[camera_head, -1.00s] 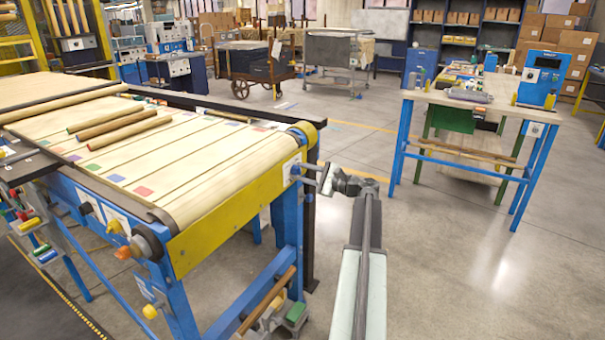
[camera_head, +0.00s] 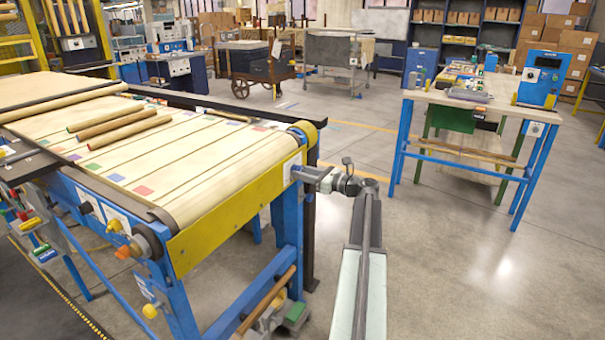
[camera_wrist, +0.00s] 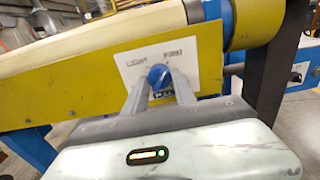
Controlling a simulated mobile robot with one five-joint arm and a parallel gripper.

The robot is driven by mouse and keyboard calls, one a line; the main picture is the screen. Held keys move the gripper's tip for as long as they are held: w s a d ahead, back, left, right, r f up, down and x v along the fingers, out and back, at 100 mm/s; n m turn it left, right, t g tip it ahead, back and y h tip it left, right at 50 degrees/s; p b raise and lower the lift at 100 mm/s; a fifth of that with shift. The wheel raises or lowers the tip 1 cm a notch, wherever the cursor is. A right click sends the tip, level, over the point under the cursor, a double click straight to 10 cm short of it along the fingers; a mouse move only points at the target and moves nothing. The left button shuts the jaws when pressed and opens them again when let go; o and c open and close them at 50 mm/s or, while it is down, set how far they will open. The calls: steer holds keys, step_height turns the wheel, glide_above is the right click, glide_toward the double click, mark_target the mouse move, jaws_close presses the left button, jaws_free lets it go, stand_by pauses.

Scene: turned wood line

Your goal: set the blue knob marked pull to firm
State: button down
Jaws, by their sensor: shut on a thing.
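The blue knob (camera_wrist: 159,75) sits on a white plate (camera_wrist: 135,68) on the yellow side rail at the belt's end. In the wrist view, my gripper (camera_wrist: 161,82) has one finger on each side of the knob and is shut on it. In the head view my gripper (camera_head: 302,173) reaches the plate from the right and mostly hides the knob. The plate has a word at upper left that looks like "light" and another at upper right, too blurred to read surely. The knob's pointer direction cannot be made out.
A black post (camera_head: 311,220) stands close behind the knob's corner. A workbench (camera_head: 465,98) with a blue machine (camera_head: 541,78) stands to the right. Open floor lies between the two.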

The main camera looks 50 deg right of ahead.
steer(key=shift+f+m, duration=0.1)
steer(key=shift+m, duration=0.4)
steer(key=c, duration=1)
jaws_free()
steer(key=v, duration=0.8)
steer(key=shift+a, duration=0.1)
